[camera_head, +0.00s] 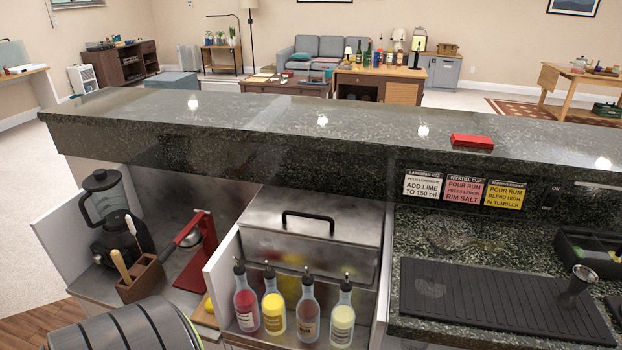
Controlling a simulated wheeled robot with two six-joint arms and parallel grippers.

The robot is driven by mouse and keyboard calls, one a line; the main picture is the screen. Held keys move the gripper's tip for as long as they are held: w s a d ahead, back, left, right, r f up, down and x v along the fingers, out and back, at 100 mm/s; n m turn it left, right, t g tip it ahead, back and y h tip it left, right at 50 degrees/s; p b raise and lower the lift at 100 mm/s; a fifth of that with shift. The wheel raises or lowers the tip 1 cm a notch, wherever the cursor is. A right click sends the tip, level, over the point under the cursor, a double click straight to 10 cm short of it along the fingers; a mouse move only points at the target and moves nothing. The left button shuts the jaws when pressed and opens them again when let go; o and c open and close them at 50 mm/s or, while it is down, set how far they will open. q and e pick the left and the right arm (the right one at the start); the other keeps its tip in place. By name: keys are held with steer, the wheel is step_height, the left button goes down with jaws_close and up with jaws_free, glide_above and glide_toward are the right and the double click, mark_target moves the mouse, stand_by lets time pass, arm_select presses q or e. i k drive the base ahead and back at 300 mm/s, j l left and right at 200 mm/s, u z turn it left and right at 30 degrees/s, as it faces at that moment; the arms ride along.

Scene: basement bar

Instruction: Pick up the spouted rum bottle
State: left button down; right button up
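Several spouted bottles stand upright in a row in the white-sided bay below the bar ledge, each with a dark pourer. From left they are a red bottle (246,305), a yellow bottle (273,306), a brownish bottle (308,315) and a pale yellow-green bottle (342,320). Their labels are too small to read, so I cannot tell for certain which holds rum; the brownish one has the most rum-like colour. Neither of my grippers is in view.
A lidded steel bin (310,240) stands behind the bottles. To the left are a blender (108,205), a wooden utensil holder (140,279) and a red press (195,255). A ribbed black mat (490,295) lies right. The granite ledge (250,112) overhangs behind.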

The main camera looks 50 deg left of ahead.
mark_target(308, 309)
steer(key=u, duration=1.5)
